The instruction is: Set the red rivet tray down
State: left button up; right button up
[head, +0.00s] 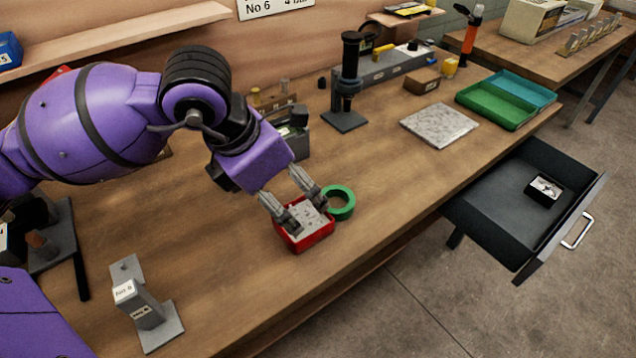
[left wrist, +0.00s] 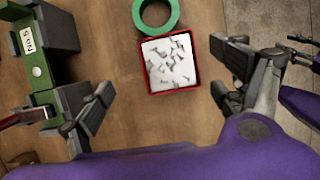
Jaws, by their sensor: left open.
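The red rivet tray (head: 304,235) rests on the wooden bench near its front edge, with small grey rivets on its pale inside. It also shows in the left wrist view (left wrist: 150,84), between and beyond the fingers. My left gripper (head: 306,217) is above the tray with its fingers apart. In the left wrist view the open fingers (left wrist: 165,108) stand clear of the tray on both sides. My right gripper is not in view.
A green ring (head: 340,203) lies right beside the tray. A grey stand with labels (head: 150,314) is at the front left. A black microscope-like stand (head: 348,85), a grey stone slab (head: 439,125) and green trays (head: 497,105) are farther back. A drawer (head: 505,222) stands open at right.

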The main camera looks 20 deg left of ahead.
aim_at(300, 218)
pick_arm(q)
jog(key=f, duration=0.1)
jog(key=d+f, duration=0.1)
jog(key=f, duration=0.1)
jog(key=shift+s, duration=0.15)
jog(key=x, duration=0.3)
jog(key=shift+s+d+f, duration=0.1)
jog(key=shift+d+f, duration=0.1)
jog(key=shift+f, duration=0.5)
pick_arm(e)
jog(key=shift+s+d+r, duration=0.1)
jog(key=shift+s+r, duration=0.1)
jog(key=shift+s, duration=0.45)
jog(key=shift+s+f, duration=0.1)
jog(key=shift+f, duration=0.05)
pick_arm(q)
jog(key=shift+f, duration=0.2)
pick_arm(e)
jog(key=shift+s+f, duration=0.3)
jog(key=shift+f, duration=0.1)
pick_arm(q)
jog(key=shift+c, duration=0.5)
jog(key=c, duration=1.4)
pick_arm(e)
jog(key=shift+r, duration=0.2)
